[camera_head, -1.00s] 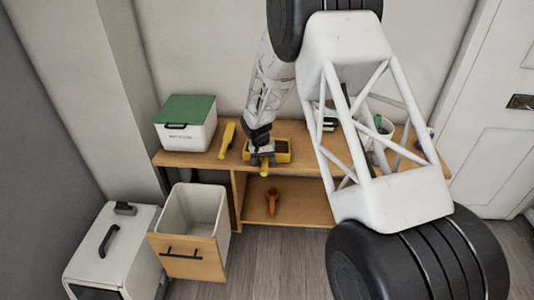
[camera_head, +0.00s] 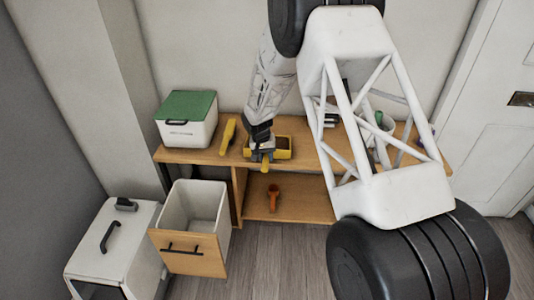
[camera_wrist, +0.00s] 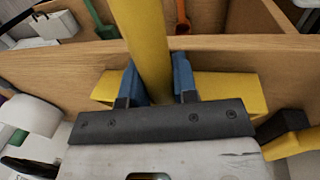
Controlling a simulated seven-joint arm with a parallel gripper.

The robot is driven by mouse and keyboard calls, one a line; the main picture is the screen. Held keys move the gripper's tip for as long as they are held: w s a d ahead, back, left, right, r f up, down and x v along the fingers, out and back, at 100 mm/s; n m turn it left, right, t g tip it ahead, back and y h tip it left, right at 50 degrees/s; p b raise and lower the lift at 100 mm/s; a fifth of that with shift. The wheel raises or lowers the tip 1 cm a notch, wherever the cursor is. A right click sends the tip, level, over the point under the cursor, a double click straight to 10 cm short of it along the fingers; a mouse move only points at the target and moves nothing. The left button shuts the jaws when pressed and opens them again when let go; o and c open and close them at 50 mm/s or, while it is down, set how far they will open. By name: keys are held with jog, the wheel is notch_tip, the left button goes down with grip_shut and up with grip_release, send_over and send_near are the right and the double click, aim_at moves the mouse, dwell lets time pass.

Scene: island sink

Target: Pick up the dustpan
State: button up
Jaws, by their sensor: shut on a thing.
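The dustpan (camera_head: 283,148) is yellow with a brown inside and sits at the front edge of the wooden shelf top in the head view. Its yellow handle (camera_wrist: 143,45) runs up between the blue finger pads in the wrist view, and its body (camera_wrist: 228,92) shows behind the fingers. My gripper (camera_wrist: 156,78) is shut on the handle. In the head view my gripper (camera_head: 261,155) is at the dustpan's front left, partly covering it. I cannot tell whether the dustpan is clear of the surface.
A yellow long-handled tool (camera_head: 228,136) lies left of the dustpan, near a white box with a green lid (camera_head: 187,118). An orange object (camera_head: 273,196) is on the lower shelf (camera_head: 306,205). An open bin (camera_head: 193,225) stands at the front left. My arm hides part of the right side.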

jog(key=shift+r, duration=0.1)
jog(key=shift+r, duration=0.8)
notch_tip(320, 180, up, 2)
jog(key=shift+s, duration=0.1)
jog(key=s+d, duration=0.2)
jog(key=s, duration=0.5)
jog(key=s+d+r, duration=0.1)
jog(key=s+d, duration=0.1)
jog(key=s, duration=0.6)
jog(key=shift+d, duration=0.3)
jog(key=shift+r, duration=0.1)
